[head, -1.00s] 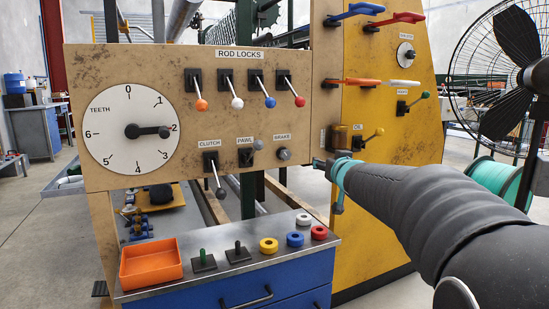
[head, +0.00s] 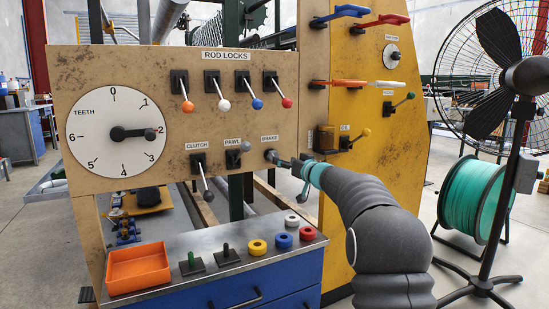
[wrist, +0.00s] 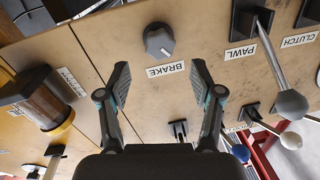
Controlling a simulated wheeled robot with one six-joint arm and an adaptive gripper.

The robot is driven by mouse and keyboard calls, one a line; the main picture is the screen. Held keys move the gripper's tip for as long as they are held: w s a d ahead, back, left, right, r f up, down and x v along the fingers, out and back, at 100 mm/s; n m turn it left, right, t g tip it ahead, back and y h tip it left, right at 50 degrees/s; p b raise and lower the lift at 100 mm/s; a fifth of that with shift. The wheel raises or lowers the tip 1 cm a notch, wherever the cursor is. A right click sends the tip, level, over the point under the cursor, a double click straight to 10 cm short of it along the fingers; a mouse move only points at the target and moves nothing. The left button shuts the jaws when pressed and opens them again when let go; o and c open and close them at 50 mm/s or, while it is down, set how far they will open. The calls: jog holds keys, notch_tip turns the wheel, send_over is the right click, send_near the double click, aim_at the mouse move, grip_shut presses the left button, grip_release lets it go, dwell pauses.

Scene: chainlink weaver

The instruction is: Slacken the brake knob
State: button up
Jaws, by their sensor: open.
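The brake knob (wrist: 159,41) is a round grey knob with a pointer mark, on the tan panel above its BRAKE label in the wrist view. In the head view the brake knob (head: 270,156) sits at the panel's lower right. My gripper (wrist: 160,72) is open and empty, its two dark fingers spread wide. The knob lies ahead of the gap between the fingertips, and the fingers do not appear to touch it. In the head view my gripper (head: 284,162) is just right of the knob, partly hidden by my wrist.
The pawl lever (wrist: 272,60) and clutch lever (head: 203,176) stick out near the knob. On the other side is an amber cylinder (wrist: 40,100) beside a yellow-knobbed lever. A teeth dial (head: 95,150) reads about 2. A blue cabinet (head: 215,278) with loose parts stands below.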

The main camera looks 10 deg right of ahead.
jog(key=shift+p+x, duration=0.55)
jog(key=shift+x, duration=3.05)
jog(key=shift+d, duration=0.1)
jog(key=c, duration=1.2)
